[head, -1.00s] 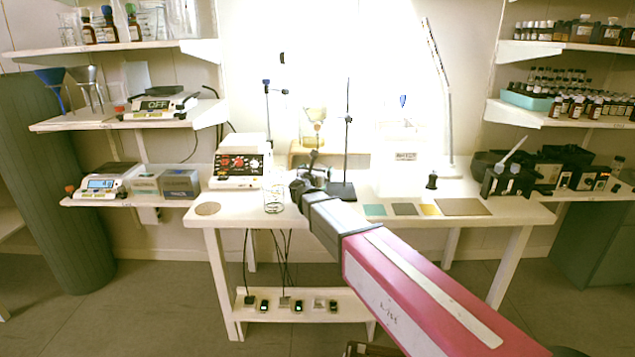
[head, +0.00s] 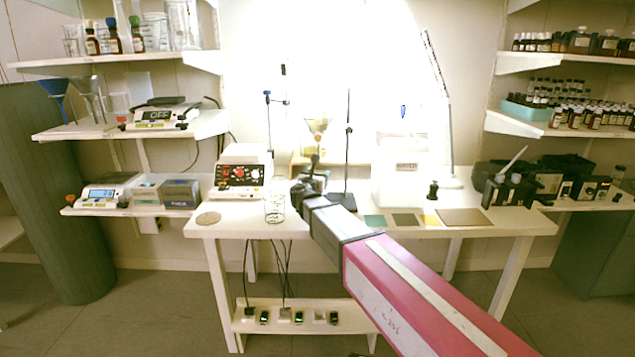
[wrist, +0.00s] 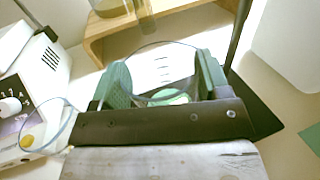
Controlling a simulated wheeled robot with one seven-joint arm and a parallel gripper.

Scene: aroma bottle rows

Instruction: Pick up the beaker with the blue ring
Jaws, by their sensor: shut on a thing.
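My gripper (wrist: 160,90) has green fingers shut on a clear glass beaker (wrist: 163,66) with dark graduation marks, one finger on each side of it. Its rim shows as a thin dark curve; I cannot tell a blue ring on it. In the head view my gripper (head: 310,182) is over the white table and hides most of the held beaker. A second clear beaker (head: 275,208) stands on the table just left of my gripper. In the wrist view a glass with a bluish rim (wrist: 62,104) shows at the left, apart from the fingers.
A white device with knobs (head: 240,172) stands to the left at the back of the table. A small wooden stand (wrist: 96,38) is behind the gripper, and a rod stand (head: 348,150) is close by on the right. Flat coloured plates (head: 405,220) lie farther right.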

